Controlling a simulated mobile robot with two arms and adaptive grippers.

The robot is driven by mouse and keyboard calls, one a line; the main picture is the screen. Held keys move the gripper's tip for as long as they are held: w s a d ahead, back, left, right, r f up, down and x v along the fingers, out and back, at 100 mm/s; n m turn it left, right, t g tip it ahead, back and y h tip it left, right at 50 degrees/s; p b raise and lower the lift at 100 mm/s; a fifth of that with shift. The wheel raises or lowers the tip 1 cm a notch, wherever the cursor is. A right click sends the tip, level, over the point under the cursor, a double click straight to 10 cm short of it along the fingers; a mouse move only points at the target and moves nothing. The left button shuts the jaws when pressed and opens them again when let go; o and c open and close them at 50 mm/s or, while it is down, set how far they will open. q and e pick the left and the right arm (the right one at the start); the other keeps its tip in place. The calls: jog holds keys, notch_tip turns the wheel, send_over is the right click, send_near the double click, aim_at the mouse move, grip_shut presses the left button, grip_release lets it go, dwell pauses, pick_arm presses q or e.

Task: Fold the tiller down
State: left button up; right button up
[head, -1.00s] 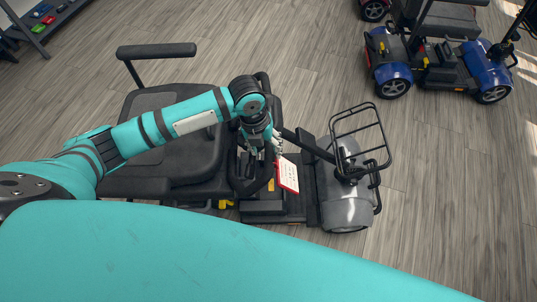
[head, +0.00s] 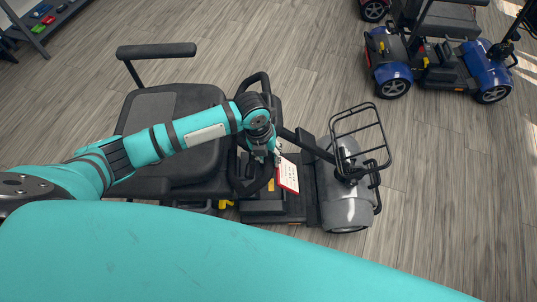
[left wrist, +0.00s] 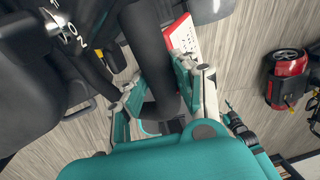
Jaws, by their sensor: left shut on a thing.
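A grey and black scooter (head: 345,212) stands in the middle of the head view. Its black tiller (head: 313,147) slants from the front basket back to a looped handlebar (head: 252,82) near the seat. A red-edged white card (head: 288,175) hangs by the tiller; it also shows in the left wrist view (left wrist: 182,38). My left gripper (head: 268,160) is at the handlebar end. In the left wrist view, my left gripper (left wrist: 160,88) is shut with its fingers on either side of a thick dark grip (left wrist: 148,45) of the tiller.
The black seat (head: 170,125) with a raised armrest (head: 157,51) lies left of the tiller. The wire basket (head: 360,135) is at the scooter's front. A blue scooter (head: 440,62) stands at upper right. The wooden floor between is clear.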

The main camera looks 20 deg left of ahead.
pick_arm(q)
grip_shut()
jog(key=shift+w+d+r+p, duration=0.3)
jog(key=shift+d+r+p, duration=0.15)
jog(key=shift+d+r, duration=0.15)
jog(key=shift+w+d+r+p, duration=0.25)
jog(key=shift+d+r+p, duration=0.2)
jog(key=shift+d, duration=0.1)
jog(key=o, duration=0.9)
grip_release()
jog(key=shift+r, duration=0.1)
notch_tip(320, 180, up, 12)
jog(key=a, duration=0.2)
jog(key=shift+s+a+f, duration=0.15)
jog(key=shift+s+f, duration=0.1)
jog(key=shift+s, duration=0.1)
